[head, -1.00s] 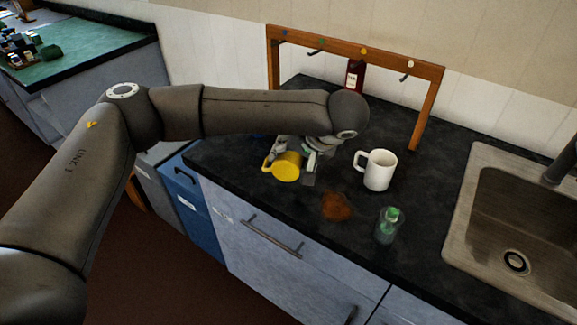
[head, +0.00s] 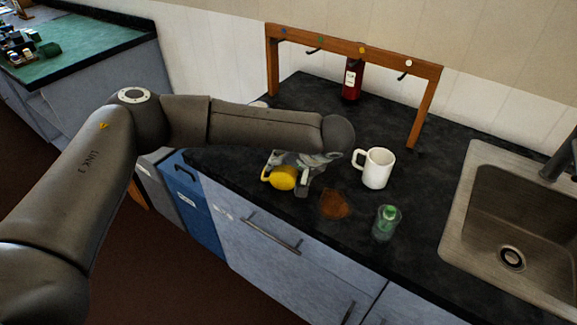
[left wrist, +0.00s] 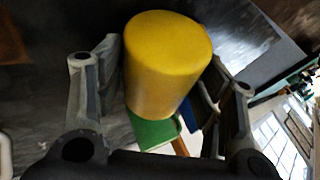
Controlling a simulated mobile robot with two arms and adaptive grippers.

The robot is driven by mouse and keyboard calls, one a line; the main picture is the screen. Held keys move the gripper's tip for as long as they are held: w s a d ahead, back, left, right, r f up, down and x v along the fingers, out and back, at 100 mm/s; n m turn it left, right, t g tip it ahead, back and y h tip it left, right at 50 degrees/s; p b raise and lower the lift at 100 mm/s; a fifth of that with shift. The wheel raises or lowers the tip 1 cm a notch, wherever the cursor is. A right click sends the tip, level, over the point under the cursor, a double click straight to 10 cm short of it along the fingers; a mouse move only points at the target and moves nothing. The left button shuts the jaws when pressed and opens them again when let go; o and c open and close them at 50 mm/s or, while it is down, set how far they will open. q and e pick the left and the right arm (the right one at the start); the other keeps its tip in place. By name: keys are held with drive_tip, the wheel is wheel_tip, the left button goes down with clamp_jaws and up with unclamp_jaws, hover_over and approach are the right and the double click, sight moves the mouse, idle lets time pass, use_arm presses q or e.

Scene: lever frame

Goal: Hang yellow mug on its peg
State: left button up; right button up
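The yellow mug (head: 284,178) is tilted at the counter's front left, with its handle to the left. In the left wrist view the mug (left wrist: 166,65) lies between the two fingers, its round end facing away from the palm. My left gripper (head: 298,172) is closed around the mug's body; the forearm above partly hides it. The wooden frame (head: 380,56) stands at the back of the counter with coloured dots along its bar. The yellow dot (head: 362,50) is right of the middle; its peg is hard to make out. My right gripper is not in view.
A white mug (head: 376,168) and a clear green-topped bottle (head: 386,222) stand right of the gripper. A brown patch (head: 334,204) lies between. A sink (head: 510,225) is at the right.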

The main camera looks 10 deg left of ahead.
use_arm(q)
drive_tip(key=shift+o, duration=0.9)
drive_tip(key=shift+r, duration=0.1)
drive_tip(key=shift+r, duration=0.2)
drive_tip(key=b+v, duration=0.1)
drive_tip(key=v, duration=1.1)
drive_tip(key=shift+w+f, duration=0.1)
